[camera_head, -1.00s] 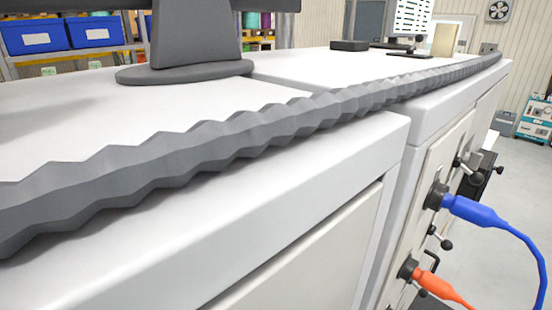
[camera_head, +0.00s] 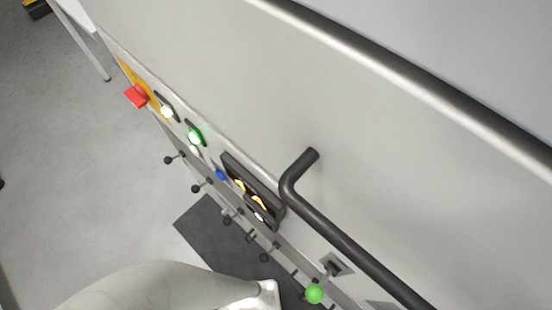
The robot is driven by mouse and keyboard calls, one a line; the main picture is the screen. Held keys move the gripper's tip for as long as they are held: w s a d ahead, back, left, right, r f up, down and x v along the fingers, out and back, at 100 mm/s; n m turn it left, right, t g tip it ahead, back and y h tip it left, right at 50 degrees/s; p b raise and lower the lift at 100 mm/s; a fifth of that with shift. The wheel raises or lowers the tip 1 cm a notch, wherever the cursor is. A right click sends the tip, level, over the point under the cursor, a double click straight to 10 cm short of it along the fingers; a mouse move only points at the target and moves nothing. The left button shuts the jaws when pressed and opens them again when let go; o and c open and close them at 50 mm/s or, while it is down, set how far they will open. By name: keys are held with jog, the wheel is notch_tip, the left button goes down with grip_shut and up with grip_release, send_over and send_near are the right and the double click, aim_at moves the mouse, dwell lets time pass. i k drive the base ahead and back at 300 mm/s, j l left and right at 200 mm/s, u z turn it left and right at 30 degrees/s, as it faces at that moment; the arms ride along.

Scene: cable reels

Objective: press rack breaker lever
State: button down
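A lever with a bright green ball knob (camera_head: 314,293) shows at the bottom of the head view, on the front panel of a white cabinet. Its short stem rises from a small dark square mount (camera_head: 336,263). No label is readable, so I cannot tell for certain that it is the rack breaker lever. Several levers with black ball knobs (camera_head: 196,188) stick out along the panel's lower edge. My pale arm crosses the bottom left, and its visible end lies left of the green knob, apart from it in the picture. My gripper is not in view.
A thick black handle bar (camera_head: 350,242) juts from the cabinet face close to the green knob. A red button on a yellow plate (camera_head: 136,95), lit white and green indicators (camera_head: 195,137) and a dark breaker block (camera_head: 252,190) sit further up. Open grey floor (camera_head: 75,170) lies left.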

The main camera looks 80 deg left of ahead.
aim_at(195, 189)
jog(key=k+j, duration=0.25)
jog(key=j, duration=0.25)
jog(key=k+j+z, duration=0.1)
jog(key=k+j, duration=0.2)
jog(key=j, duration=0.15)
jog(key=k+j, duration=0.25)
jog(key=j, duration=0.2)
jog(key=k+j+z, duration=0.1)
jog(key=k+j, duration=0.2)
jog(key=j, duration=0.15)
jog(key=k+j, duration=0.3)
jog(key=j, duration=0.15)
jog(key=k+j+z, duration=0.2)
jog(key=j, duration=0.35)
jog(key=k+j+z, duration=0.15)
jog(key=k+j, duration=0.15)
jog(key=j, duration=0.2)
jog(key=k+j+z, duration=0.2)
jog(key=j, duration=0.25)
jog(key=k+l+z, duration=0.15)
jog(key=z, duration=0.25)
jog(key=l+z, duration=0.3)
jog(key=z, duration=0.15)
jog(key=k+l, duration=0.05)
